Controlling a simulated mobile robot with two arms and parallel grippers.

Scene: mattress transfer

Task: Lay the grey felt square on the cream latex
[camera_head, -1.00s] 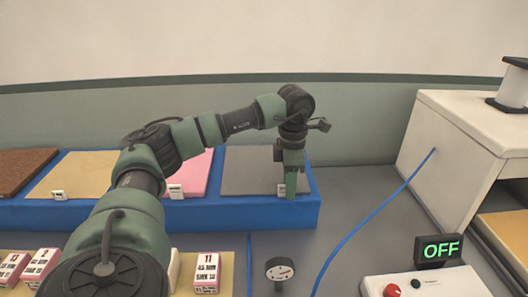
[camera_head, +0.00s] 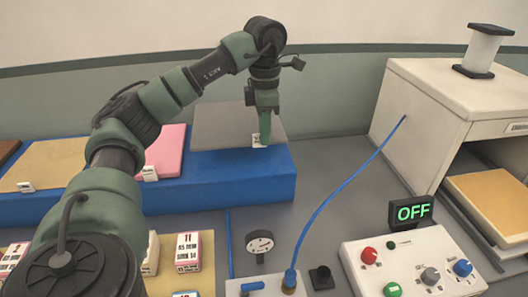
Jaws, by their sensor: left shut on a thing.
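The grey felt square (camera_head: 216,127) lies flat at the right end of the long blue tray (camera_head: 215,178). My left gripper (camera_head: 265,139) points down at its front right edge, shut on that edge, beside a small white label. My arm hides part of the tray. A cream-tan slab (camera_head: 52,163) lies in the tray to the left, and a yellow-tan slab (camera_head: 492,205) lies inside the white machine (camera_head: 423,117) at the right. I cannot tell by sight which one is the latex. My right gripper is not in view.
A pink slab (camera_head: 166,150) lies left of the grey one. A control panel (camera_head: 410,265) with knobs and an OFF display (camera_head: 412,213) stands front right. A gauge (camera_head: 259,243) and a blue cable (camera_head: 340,195) lie between. Numbered boxes (camera_head: 188,251) are at front left.

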